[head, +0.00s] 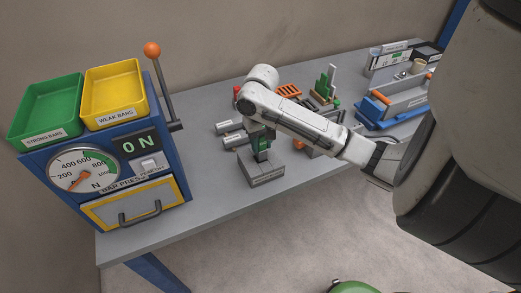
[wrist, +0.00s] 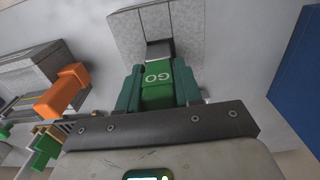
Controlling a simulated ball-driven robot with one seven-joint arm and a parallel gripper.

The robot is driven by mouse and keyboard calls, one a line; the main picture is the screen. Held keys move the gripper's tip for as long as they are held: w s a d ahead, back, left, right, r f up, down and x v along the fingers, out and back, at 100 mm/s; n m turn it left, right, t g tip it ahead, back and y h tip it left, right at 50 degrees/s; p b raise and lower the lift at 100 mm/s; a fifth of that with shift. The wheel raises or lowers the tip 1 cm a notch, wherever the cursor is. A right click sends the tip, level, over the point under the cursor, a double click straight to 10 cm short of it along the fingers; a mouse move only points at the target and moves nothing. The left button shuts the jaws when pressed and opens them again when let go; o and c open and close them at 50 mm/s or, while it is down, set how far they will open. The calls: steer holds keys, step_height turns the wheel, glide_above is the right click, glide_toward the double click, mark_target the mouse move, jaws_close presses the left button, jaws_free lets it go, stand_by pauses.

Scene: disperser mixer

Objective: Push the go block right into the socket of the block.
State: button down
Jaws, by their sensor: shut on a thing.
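The green go block (wrist: 157,88), with GO in white on its face, is between the green fingers of my gripper (wrist: 158,72), which is shut on it. A dark grey part shows just beyond its far end. The grey block (head: 262,173) stands near the front edge of the table, directly below my gripper in the head view (head: 262,146). It also shows beyond the fingers in the wrist view (wrist: 155,18). The socket opening is hidden, and I cannot tell how deep the go block sits in it.
A blue press (head: 172,160) with a gauge, a green tray (head: 46,107) and a yellow tray (head: 115,92) stands at the left. Grey cylinders (head: 230,127) lie behind my gripper. An orange rack (head: 289,91) and blue-based fixtures (head: 390,115) are farther right. Bare table lies left of the block.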

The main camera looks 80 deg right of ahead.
mark_target(261, 150)
steer(key=f, duration=0.3)
steer(key=shift+a+f, duration=0.1)
steer(key=shift+a, duration=0.1)
steer(key=shift+a+f, duration=0.2)
steer(key=shift+f, duration=0.2)
steer(key=c, duration=0.8)
jaws_free()
steer(key=shift+f, duration=0.1)
steer(key=shift+o, duration=0.2)
steer(key=r, duration=1.2)
steer(key=shift+w+d+r+p, duration=0.1)
steer(key=shift+d+r+p, duration=0.2)
steer(key=shift+p, duration=0.05)
